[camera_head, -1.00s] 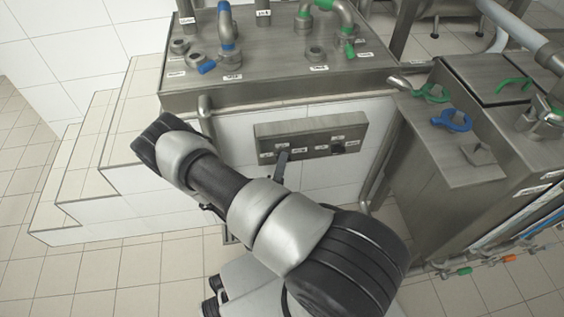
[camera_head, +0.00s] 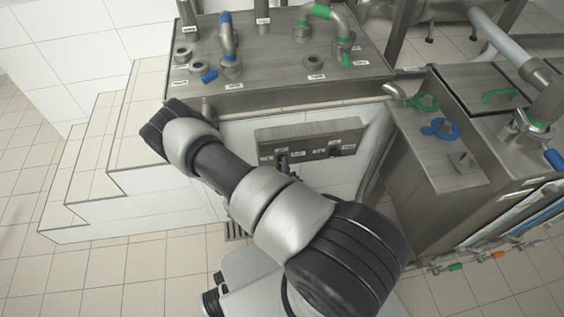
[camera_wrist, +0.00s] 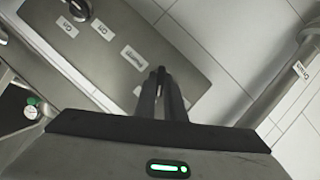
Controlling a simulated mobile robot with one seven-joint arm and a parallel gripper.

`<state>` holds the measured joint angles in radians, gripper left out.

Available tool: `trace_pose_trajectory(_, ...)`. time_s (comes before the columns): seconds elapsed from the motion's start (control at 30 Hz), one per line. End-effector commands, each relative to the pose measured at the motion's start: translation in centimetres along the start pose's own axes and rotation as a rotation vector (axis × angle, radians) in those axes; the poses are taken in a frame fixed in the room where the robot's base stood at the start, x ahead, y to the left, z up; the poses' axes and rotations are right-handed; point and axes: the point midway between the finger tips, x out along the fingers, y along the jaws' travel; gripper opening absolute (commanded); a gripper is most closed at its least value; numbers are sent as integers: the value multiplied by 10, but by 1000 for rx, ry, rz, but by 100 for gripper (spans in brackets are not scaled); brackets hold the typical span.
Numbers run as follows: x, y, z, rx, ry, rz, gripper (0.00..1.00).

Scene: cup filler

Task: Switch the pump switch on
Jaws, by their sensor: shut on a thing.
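The grey metal switch panel (camera_head: 318,147) is set in the white tiled front of the counter, with several small labels and dark switches. My gripper (camera_wrist: 161,92) is at the panel's face in the wrist view. Its two dark fingers are close together, shut on the small dark pump switch (camera_wrist: 161,71), which is mostly hidden between the fingertips. A white label sits just left of the fingertips; others farther left read "On" and "Off". In the head view my arm crosses in front and the fingertips (camera_head: 283,160) show at the panel's lower left part.
A second dark switch (camera_head: 336,151) sits farther right on the panel. Above is a metal counter (camera_head: 275,88) with pipes and blue and green handles. A metal tank (camera_head: 440,165) stands to the right. Tiled steps (camera_head: 100,190) lie left.

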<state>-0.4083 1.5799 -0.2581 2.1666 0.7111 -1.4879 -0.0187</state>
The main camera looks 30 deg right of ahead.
Motion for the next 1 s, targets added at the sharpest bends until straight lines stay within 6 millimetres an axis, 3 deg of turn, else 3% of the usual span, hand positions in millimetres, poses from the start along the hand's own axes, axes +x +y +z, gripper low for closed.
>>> trace_pose_trajectory(0.5, -1, 5, 1, 406, -4, -167, 0)
trace_pose_trajectory(1.0, -1, 4, 2, 565, -3, -235, 0)
